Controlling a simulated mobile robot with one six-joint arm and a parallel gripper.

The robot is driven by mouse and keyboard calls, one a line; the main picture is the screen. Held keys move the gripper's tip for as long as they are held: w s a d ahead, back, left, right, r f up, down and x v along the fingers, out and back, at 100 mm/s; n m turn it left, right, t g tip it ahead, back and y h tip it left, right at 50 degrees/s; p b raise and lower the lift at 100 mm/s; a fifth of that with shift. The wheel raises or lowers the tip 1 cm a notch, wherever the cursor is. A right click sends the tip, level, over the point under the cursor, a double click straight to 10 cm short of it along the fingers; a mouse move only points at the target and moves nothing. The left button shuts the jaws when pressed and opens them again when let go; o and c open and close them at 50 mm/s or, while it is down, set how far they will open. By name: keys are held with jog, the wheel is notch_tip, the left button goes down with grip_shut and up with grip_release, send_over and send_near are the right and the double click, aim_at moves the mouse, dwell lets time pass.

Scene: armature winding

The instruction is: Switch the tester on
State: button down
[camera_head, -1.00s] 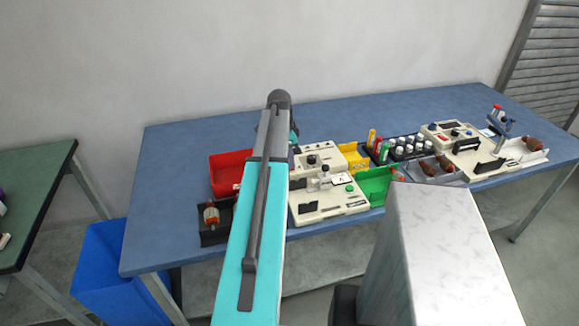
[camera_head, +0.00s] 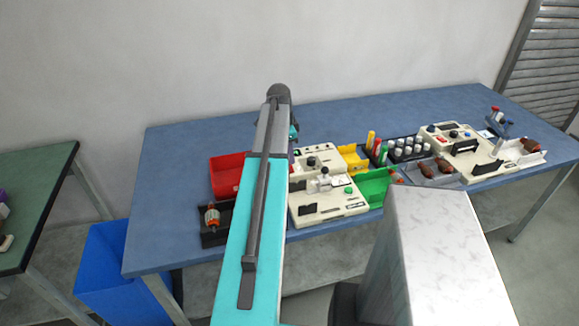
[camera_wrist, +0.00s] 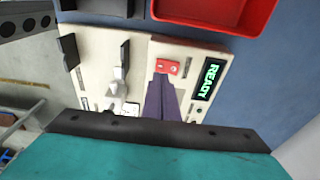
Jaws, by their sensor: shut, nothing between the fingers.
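In the wrist view a cream bench unit has a lit display (camera_wrist: 208,78) reading READY in green letters. A red switch (camera_wrist: 168,67) sits on its panel to the left of the display. My gripper (camera_wrist: 162,79) is shut and empty, its dark fingers pointing at the panel with the tips close to the red switch. I cannot tell whether they touch it. In the head view this unit (camera_head: 325,155) stands beside the red bin, partly behind my arm. My gripper is hidden there by my arm.
A red bin (camera_wrist: 220,8) borders the unit. A pale clamp (camera_wrist: 122,72) stands on the cream base to the left in the wrist view. A green bin (camera_head: 373,188), a yellow bin (camera_head: 352,160) and another cream unit (camera_head: 470,150) stand to the right. The back of the blue bench is clear.

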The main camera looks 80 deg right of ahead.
aim_at(290, 170)
notch_tip(290, 170, up, 4)
jog(key=shift+f+p, duration=0.15)
jog(key=shift+p, duration=0.85)
